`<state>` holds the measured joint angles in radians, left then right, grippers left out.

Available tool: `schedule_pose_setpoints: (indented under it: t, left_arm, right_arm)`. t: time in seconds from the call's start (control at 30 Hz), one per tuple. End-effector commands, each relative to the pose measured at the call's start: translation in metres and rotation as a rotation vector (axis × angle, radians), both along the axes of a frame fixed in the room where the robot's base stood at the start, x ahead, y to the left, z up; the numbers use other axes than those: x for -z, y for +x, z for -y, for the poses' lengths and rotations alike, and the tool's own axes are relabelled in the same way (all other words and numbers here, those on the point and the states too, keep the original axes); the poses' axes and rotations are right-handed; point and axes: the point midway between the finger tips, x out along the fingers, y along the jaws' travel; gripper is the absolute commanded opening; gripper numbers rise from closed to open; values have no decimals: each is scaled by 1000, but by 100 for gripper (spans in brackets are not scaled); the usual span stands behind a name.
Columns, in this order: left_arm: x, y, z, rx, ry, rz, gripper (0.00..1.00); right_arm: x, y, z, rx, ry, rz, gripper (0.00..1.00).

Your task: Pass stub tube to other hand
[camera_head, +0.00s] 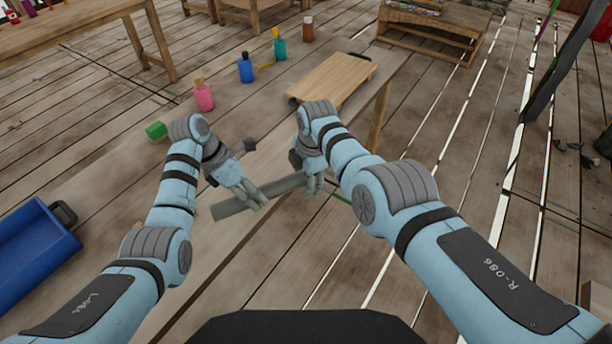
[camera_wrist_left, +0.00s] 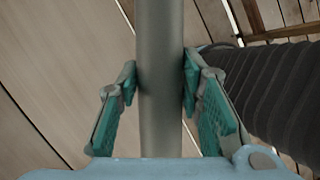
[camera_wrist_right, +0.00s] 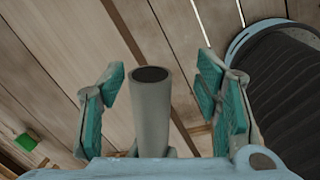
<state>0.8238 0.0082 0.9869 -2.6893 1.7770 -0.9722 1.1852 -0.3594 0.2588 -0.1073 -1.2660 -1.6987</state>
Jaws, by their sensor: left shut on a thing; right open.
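The stub tube is a plain grey tube (camera_head: 232,208) held roughly level above the table in the head view. My left gripper (camera_head: 256,199) is shut on it near its left part. In the left wrist view the tube (camera_wrist_left: 160,80) runs between the left fingers (camera_wrist_left: 160,88), which press it from both sides. My right gripper (camera_head: 315,188) is at the tube's right end. In the right wrist view the tube's hollow end (camera_wrist_right: 151,100) stands between the right fingers (camera_wrist_right: 162,95), which are open with a gap on each side.
The wooden table (camera_head: 120,190) lies below. A blue bin (camera_head: 35,250) is at the left. A green block (camera_head: 156,130), a pink bottle (camera_head: 204,97), a blue bottle (camera_head: 245,70) and a wooden board (camera_head: 335,78) stand farther back.

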Motion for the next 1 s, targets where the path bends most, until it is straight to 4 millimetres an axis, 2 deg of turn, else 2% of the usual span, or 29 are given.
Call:
schedule_pose_setpoints:
  t: [0.1, 0.47, 0.5, 0.53, 0.63, 0.67, 1.0]
  left_arm:
    - [0, 0, 0, 1, -1, 1, 0]
    - [-1, 1, 0, -3, 1, 4, 0]
    - [-1, 2, -1, -4, 1, 5, 0]
    - [-1, 2, -1, -4, 1, 5, 39]
    - [-1, 1, -1, -4, 1, 5, 55]
    - [-1, 1, 0, -3, 1, 4, 58]
    - [-5, 1, -2, -2, 0, 3, 58]
  right_arm:
    - [0, 0, 0, 0, 0, 0, 58]
    - [0, -1, 0, -1, -1, -4, 0]
    - [1, -1, 0, -1, -2, -5, 0]
    - [0, -1, 0, -1, 0, -4, 0]
    - [0, -1, 0, -1, 0, -4, 0]
    - [0, -1, 0, -1, -1, -3, 0]
    - [-1, 0, 0, 0, 0, 0, 0]
